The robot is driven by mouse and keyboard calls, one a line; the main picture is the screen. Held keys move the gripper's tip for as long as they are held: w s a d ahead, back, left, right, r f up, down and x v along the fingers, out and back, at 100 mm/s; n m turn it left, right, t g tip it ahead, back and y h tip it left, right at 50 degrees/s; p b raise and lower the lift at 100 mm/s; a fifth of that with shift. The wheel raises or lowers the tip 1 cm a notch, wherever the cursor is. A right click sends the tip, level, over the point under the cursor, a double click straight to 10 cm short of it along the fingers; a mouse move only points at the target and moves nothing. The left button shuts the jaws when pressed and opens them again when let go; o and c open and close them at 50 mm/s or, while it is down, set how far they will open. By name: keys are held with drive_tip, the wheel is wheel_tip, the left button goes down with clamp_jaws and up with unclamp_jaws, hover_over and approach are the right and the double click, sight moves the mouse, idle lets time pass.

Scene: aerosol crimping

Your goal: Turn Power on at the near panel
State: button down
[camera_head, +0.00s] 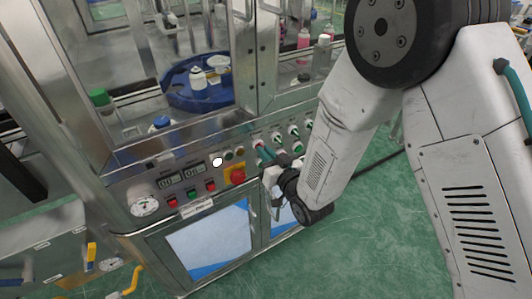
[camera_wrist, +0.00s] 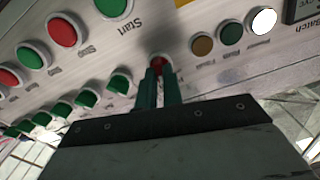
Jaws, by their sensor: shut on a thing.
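The near panel (camera_head: 160,185) is a metal machine front with lamps, buttons and selector knobs. In the wrist view, a red knob (camera_wrist: 159,61) sits between the fingertips of my gripper (camera_wrist: 161,74). The two green fingers are shut on it and cover most of it. Its label and the way it is turned cannot be made out. In the head view, my gripper (camera_head: 262,154) is against the panel, right of the lamps. A white lamp (camera_head: 217,161) glows there and also in the wrist view (camera_wrist: 262,20). The amber lamp (camera_wrist: 202,45) and green lamp (camera_wrist: 230,33) look dim.
Several green selector knobs (camera_wrist: 119,83) line up beside the held knob. A red emergency stop (camera_head: 237,176) on a yellow plate is close to my gripper. Red and green buttons (camera_head: 193,194) and a gauge (camera_head: 145,206) are further left. Green floor (camera_head: 370,230) is open at right.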

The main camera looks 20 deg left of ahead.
drive_tip(key=shift+m, duration=1.7)
drive_tip(key=c, duration=1.5)
unclamp_jaws()
drive_tip(key=shift+c, duration=0.2)
drive_tip(key=shift+d, duration=0.1)
drive_tip(key=v, duration=0.7)
drive_tip(key=shift+s+d, duration=0.25)
drive_tip(key=shift+s, duration=0.05)
